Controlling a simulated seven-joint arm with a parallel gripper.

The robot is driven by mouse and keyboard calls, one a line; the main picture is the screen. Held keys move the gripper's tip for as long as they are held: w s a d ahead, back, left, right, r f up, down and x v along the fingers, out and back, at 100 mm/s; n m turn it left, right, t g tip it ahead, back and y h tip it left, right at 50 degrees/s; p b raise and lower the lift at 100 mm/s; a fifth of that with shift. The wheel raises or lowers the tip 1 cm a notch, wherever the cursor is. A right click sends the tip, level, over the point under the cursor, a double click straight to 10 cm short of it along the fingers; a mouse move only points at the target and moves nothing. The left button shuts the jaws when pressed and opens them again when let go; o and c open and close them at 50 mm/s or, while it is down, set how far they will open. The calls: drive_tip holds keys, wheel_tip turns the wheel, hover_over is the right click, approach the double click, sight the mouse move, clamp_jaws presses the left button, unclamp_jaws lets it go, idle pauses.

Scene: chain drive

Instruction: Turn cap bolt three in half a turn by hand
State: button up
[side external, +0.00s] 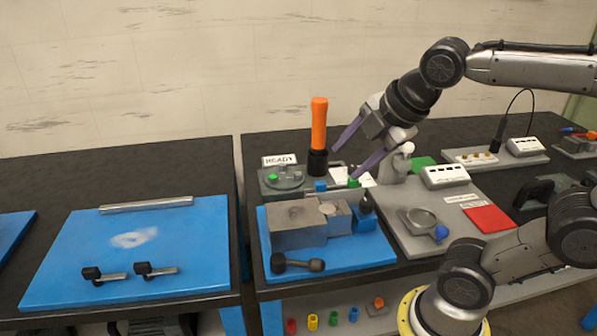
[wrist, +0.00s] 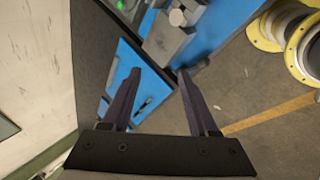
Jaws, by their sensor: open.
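My gripper (side external: 345,164) is open, with two long purple fingers angled down and left. It is empty and hovers above the back of the blue plate (side external: 352,255). A grey block (side external: 297,236) with a pale round piece (side external: 327,208) on its stepped right part sits on that plate. A dark piece with a rounded end (side external: 297,264) lies at its front. I cannot tell which part is cap bolt three; no bolt number is readable. In the wrist view both fingers of my gripper (wrist: 159,72) are spread apart, with blue surfaces and the floor beyond.
An orange-handled tool (side external: 319,125) stands upright left of my fingers, beside a grey box with a green button (side external: 272,177). A grey board (side external: 448,215) with a red pad (side external: 489,219) lies right. Another blue plate (side external: 75,255) with two black-headed pieces is on the left table.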

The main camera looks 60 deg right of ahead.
drive_tip(key=w+d+r+n+h, duration=0.1)
drive_tip(key=w+d+n, duration=0.1)
drive_tip(key=w+n, duration=0.15)
drive_tip(key=w+d+r+n, duration=0.1)
drive_tip(key=w+d+n, duration=0.1)
drive_tip(key=w+n, duration=0.15)
drive_tip(key=n+g+h, duration=0.1)
drive_tip(key=n+g, duration=0.3)
drive_tip(key=n, duration=0.1)
hover_over(298, 175)
drive_tip(key=s+a, duration=0.4)
wheel_tip(298, 175, down, 12)
drive_tip(key=x, duration=1.2)
drive_tip(key=shift+w+d+f, duration=0.25)
drive_tip(key=shift+w+d, duration=0.05)
drive_tip(key=shift+w, duration=0.05)
clamp_jaws()
